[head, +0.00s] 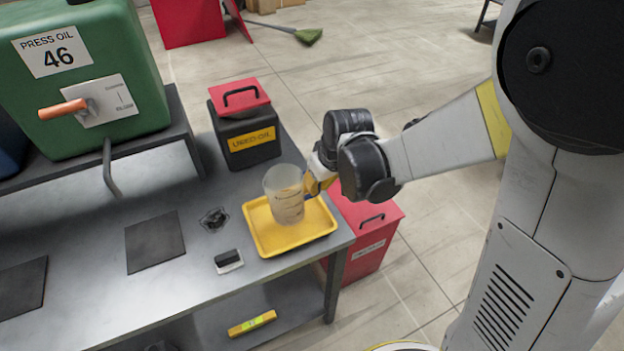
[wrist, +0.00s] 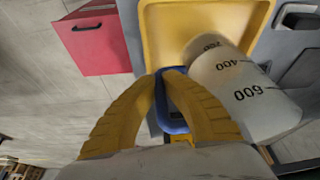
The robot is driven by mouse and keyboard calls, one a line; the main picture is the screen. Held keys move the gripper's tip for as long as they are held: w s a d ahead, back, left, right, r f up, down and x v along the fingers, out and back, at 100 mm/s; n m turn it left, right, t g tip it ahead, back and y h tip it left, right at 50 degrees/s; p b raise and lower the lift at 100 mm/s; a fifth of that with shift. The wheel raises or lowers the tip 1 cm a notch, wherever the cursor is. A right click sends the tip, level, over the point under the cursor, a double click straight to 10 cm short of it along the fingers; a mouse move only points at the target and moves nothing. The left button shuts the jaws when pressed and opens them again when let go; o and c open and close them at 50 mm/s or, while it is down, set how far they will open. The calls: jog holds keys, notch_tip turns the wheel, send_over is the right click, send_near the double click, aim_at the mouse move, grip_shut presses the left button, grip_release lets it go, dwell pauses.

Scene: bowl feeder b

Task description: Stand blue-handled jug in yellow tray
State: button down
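The blue-handled jug (head: 284,197) is a clear measuring jug with printed marks. It looks about upright in the head view, over the yellow tray (head: 262,245). I cannot tell whether its base touches the tray floor. In the wrist view the jug (wrist: 235,85) lies right of my fingers, with the tray (wrist: 165,35) behind it. My gripper (wrist: 170,76) has its yellow fingers closed around the blue handle (wrist: 173,122). In the head view my gripper (head: 313,184) is at the jug's right side, and the handle is mostly hidden.
A black used-oil can (head: 250,152) with a red lid stands behind the tray. A black-and-white block (head: 229,261) and a dark mat (head: 154,242) lie to its left. A green press-oil tank (head: 85,80) sits on a raised shelf. A red bin (head: 372,235) stands beside the bench.

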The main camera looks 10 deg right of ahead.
jog(key=shift+w+f, duration=0.2)
notch_tip(320, 180, down, 4)
jog(key=shift+b, duration=1.2)
jog(key=shift+r, duration=0.15)
jog(key=c, duration=1.6)
grip_release()
